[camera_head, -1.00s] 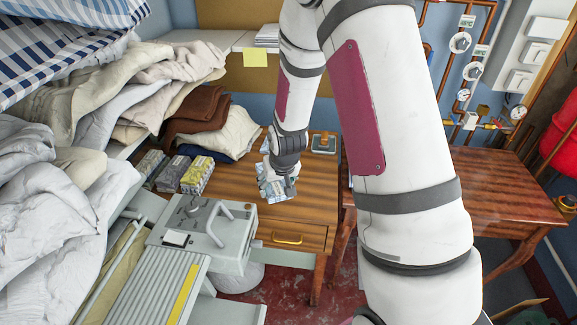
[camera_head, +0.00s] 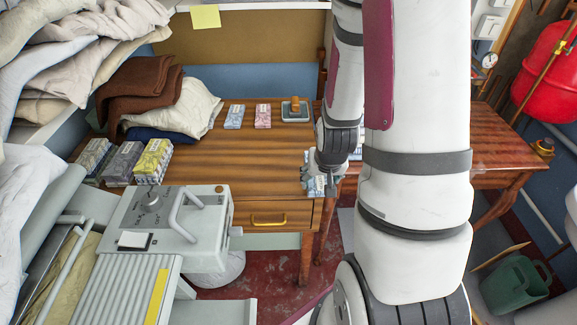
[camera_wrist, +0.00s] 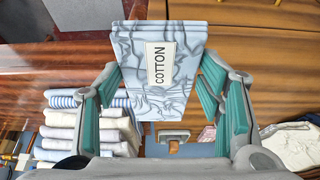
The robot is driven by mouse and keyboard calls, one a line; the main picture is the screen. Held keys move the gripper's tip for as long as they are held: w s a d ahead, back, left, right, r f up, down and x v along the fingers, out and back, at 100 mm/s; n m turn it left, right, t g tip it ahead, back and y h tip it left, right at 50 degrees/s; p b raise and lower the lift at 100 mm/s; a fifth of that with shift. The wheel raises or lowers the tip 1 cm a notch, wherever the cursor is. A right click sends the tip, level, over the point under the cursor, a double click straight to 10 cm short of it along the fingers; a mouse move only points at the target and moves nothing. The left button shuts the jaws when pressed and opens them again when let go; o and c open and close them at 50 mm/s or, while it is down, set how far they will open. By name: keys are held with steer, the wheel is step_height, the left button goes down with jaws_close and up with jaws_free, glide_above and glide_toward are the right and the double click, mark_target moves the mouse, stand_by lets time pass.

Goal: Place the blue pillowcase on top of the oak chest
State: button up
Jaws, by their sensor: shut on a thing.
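My gripper (camera_head: 318,182) is shut on a flat, pale-blue marbled folded piece with a white label reading COTTON, which I take as the blue pillowcase (camera_wrist: 178,85). The fingers press its two sides in the wrist view. In the head view the pillowcase (camera_head: 317,188) is largely hidden by my gripper and shows at the right front corner of the oak chest (camera_head: 270,160). I cannot tell if it touches the top. The chest has a drawer with a yellow handle. A blue packet (camera_head: 234,117) and a pink packet (camera_head: 263,116) lie toward the back of its top.
A stamp-like object on a tray (camera_head: 296,110) stands at the chest's back right. Stacked packets (camera_head: 122,163) and folded brown cloth (camera_head: 140,92) occupy its left. The ironer (camera_head: 165,220) stands in front. A reddish table (camera_head: 490,140) is at right; the chest's middle is clear.

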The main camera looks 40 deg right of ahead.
steer(key=shift+w+f+b, duration=0.25)
steer(key=shift+w+b, duration=0.35)
steer(key=shift+b, duration=0.35)
steer(key=b, duration=0.1)
glide_above(295, 169)
steer(key=s, duration=0.1)
steer(key=shift+s+a+f, duration=0.1)
steer(key=shift+a+f, duration=0.25)
steer(key=shift+a, duration=0.05)
steer(key=shift+f, duration=1.7)
steer(key=shift+f+b, duration=0.15)
steer(key=shift+b, duration=0.15)
steer(key=o, duration=1.1)
steer(key=shift+o, duration=0.2)
